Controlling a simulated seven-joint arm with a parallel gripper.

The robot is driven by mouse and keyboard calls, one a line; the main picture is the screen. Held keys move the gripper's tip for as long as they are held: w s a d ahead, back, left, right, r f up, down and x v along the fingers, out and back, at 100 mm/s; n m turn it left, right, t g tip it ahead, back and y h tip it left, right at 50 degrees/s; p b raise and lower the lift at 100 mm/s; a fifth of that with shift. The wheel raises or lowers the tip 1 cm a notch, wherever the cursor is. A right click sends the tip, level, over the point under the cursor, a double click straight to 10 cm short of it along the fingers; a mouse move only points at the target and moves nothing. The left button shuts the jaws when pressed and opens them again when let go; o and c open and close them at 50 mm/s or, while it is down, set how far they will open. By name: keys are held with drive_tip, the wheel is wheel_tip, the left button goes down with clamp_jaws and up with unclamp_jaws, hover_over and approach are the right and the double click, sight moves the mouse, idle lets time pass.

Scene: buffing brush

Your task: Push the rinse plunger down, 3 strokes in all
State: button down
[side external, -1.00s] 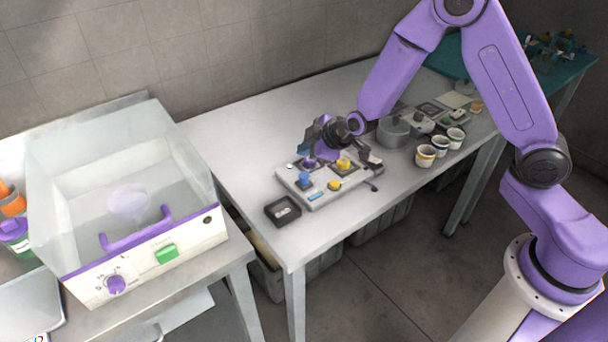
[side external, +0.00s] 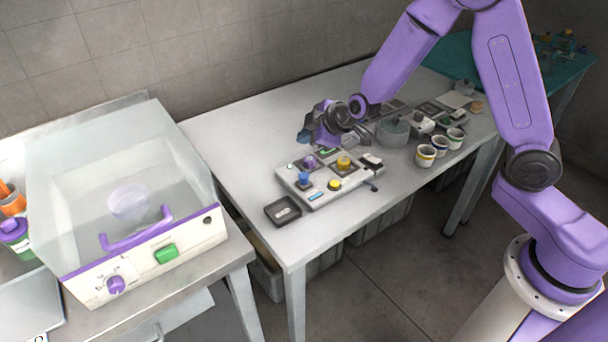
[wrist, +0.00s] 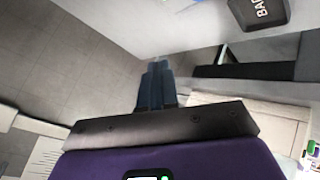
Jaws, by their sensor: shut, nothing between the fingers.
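A light grey panel (side external: 318,198) on the white table carries several coloured controls: a blue knob (side external: 304,179), a purple knob (side external: 309,162), a yellow knob (side external: 344,162), a lower yellow knob (side external: 334,184) and a green part (side external: 328,151). Their labels are too small to read, so I cannot tell which is the rinse plunger. My gripper (side external: 303,137) is above the panel's back edge, apart from the knobs. In the wrist view its fingers (wrist: 156,84) are together with nothing between them. No knob shows clearly there.
A small dark tray (side external: 283,211) lies at the panel's front left. A grey round pot (side external: 393,132) and several striped cups (side external: 425,156) stand to the right. A clear-lidded machine (side external: 120,200) is on the left bench.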

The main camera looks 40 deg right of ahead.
sight(306, 177)
drive_tip(key=shift+f, duration=4.35)
drive_tip(key=shift+f, duration=0.15)
drive_tip(key=shift+f, duration=0.25)
drive_tip(key=shift+f, duration=0.8)
drive_tip(key=shift+r, duration=1.25)
drive_tip(key=shift+r, duration=0.1)
drive_tip(key=shift+r, duration=2.4)
